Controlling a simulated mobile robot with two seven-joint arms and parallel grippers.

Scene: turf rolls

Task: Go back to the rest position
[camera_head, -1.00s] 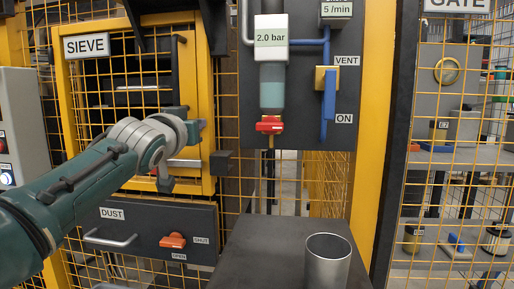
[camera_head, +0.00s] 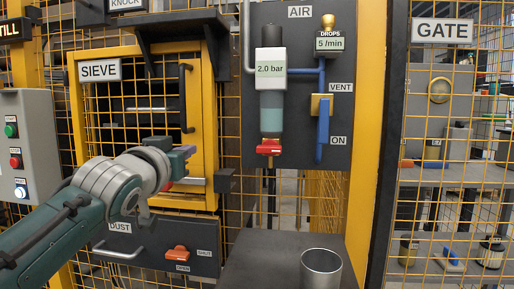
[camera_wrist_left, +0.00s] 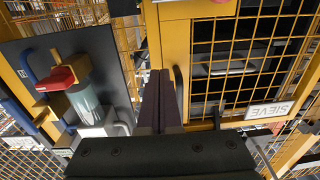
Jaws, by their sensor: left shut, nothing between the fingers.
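My left arm comes in from the left in the head view. Its gripper (camera_head: 182,158) is in front of the lower part of the yellow sieve door (camera_head: 208,110), and the gap to it cannot be judged. In the left wrist view the two dark fingers (camera_wrist_left: 160,100) lie side by side, shut and empty. They point toward the yellow sieve frame (camera_wrist_left: 205,10) there. My right gripper is in neither view.
A metal cup (camera_head: 320,270) stands on a dark table (camera_head: 265,255). Behind it is the air panel (camera_head: 290,130) with a red valve (camera_head: 269,147) and a blue vent handle (camera_head: 323,128). A dust drawer (camera_head: 205,248) sits below the sieve. A mesh gate (camera_head: 450,120) is at right.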

